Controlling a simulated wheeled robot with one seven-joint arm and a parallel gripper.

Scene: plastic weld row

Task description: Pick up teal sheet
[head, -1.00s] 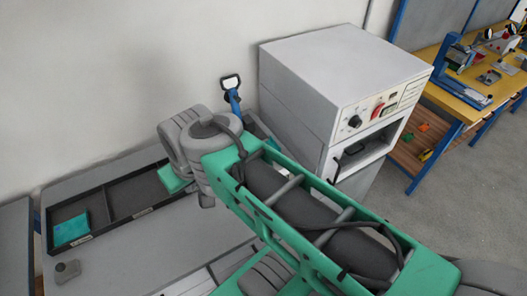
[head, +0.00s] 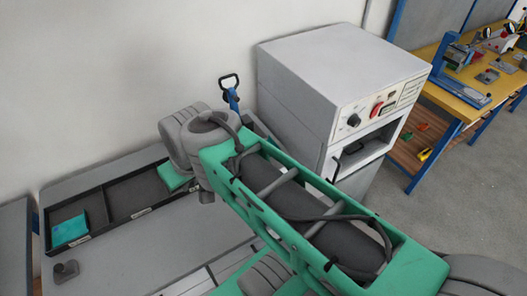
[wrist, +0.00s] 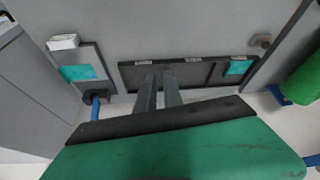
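A flat teal sheet (head: 69,230) lies in the left compartment of a shallow black tray (head: 99,187) on the grey bench. In the wrist view this sheet (wrist: 238,67) shows at the right end of the tray. A second teal sheet (wrist: 77,73) lies on a grey device with a blue handle, at the left of the wrist view. My gripper (wrist: 159,77) has its two fingers a little apart, with nothing seen between them. The fingers point toward the tray's middle, left of the tray's sheet in the wrist view. In the head view my arm hides the fingers.
A grey knob-like piece (head: 66,271) sits on the bench in front of the tray. A yellow-topped workbench (head: 462,88) is at the far right. The bench before the tray is largely clear.

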